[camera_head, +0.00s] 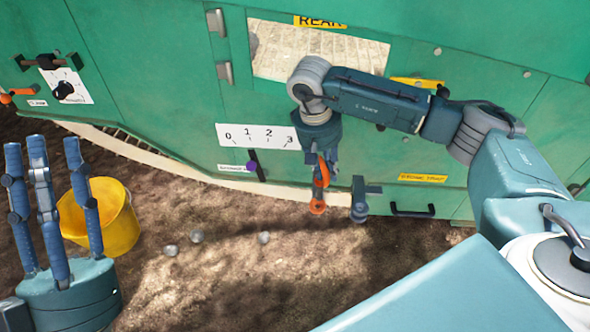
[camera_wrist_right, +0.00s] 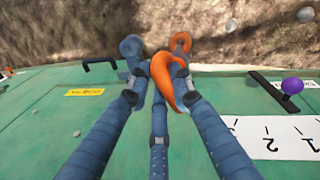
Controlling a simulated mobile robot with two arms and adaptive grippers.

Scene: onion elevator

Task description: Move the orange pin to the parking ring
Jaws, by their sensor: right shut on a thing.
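The orange pin (camera_head: 322,171) is held between the fingers of my right gripper (camera_head: 323,160), in front of the green machine wall. In the right wrist view its curved orange end (camera_wrist_right: 163,82) sticks out between the fingers of the same gripper (camera_wrist_right: 157,80). Just below the pin is an orange ring (camera_head: 317,207), also in the wrist view (camera_wrist_right: 181,42). I cannot tell which is the parking ring, or whether the pin touches either. My left gripper (camera_head: 45,150) is open and empty at the left.
The green machine wall (camera_head: 150,60) spans the back. It carries a number scale (camera_head: 257,136), a purple-knobbed lever (camera_head: 254,166) and a black handle (camera_head: 412,211). A yellow bucket (camera_head: 120,222) stands on the soil near my left gripper. Several small round objects (camera_head: 197,236) lie on the ground.

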